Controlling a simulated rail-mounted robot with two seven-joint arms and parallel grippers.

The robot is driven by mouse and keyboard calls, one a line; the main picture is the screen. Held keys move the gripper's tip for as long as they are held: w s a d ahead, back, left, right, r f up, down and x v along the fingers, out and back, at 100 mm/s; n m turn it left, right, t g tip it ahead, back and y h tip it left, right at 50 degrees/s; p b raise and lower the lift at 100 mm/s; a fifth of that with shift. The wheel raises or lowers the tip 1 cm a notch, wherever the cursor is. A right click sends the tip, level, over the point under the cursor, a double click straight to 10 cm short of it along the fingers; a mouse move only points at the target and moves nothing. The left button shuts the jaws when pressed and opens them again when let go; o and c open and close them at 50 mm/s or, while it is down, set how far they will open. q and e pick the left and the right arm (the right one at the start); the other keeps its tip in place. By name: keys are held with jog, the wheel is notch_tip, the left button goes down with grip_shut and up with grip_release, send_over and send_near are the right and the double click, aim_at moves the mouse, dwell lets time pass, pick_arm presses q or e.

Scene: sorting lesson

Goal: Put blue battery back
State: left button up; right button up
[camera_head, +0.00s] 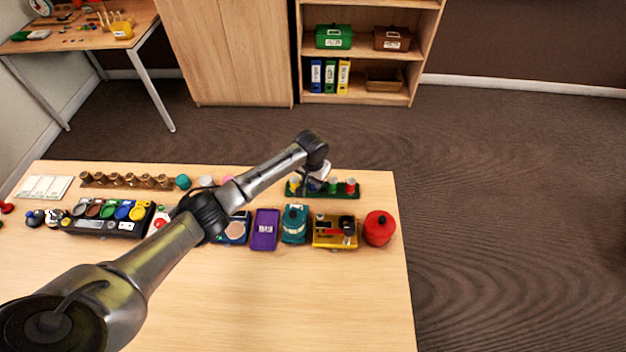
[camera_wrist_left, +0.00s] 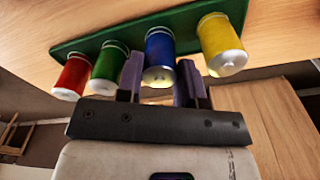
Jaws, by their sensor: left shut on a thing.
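A green holder (camera_head: 368,192) stands at the back right of the table and also shows in the left wrist view (camera_wrist_left: 137,42). In the left wrist view, a red battery (camera_wrist_left: 73,76), a green battery (camera_wrist_left: 109,68), the blue battery (camera_wrist_left: 159,55) and a yellow battery (camera_wrist_left: 221,45) are in a row along it. My left gripper (camera_wrist_left: 160,82) is shut on the blue battery, with one finger on each side, between the green and yellow ones. In the head view my left gripper (camera_head: 312,184) is over the holder and partly hides the batteries. I cannot tell whether the blue battery is fully seated.
A yellow box (camera_head: 323,238), a teal case (camera_head: 294,228), a purple case (camera_head: 265,230) and a red round pot (camera_head: 379,229) stand in front of the holder. The front of the table (camera_head: 300,300) is clear. A shelf (camera_head: 420,60) stands on the floor behind.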

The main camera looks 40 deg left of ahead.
pick_arm(q)
jog(key=shift+w, duration=0.1)
pick_arm(e)
jog(key=shift+d, duration=0.15)
pick_arm(q)
jog(key=o, duration=0.7)
jog(key=shift+r, duration=0.1)
notch_tip(320, 180, up, 12)
jog(key=p, duration=0.3)
jog(key=shift+s, duration=0.4)
pick_arm(e)
notch_tip(320, 180, up, 3)
jog(key=shift+r, duration=0.1)
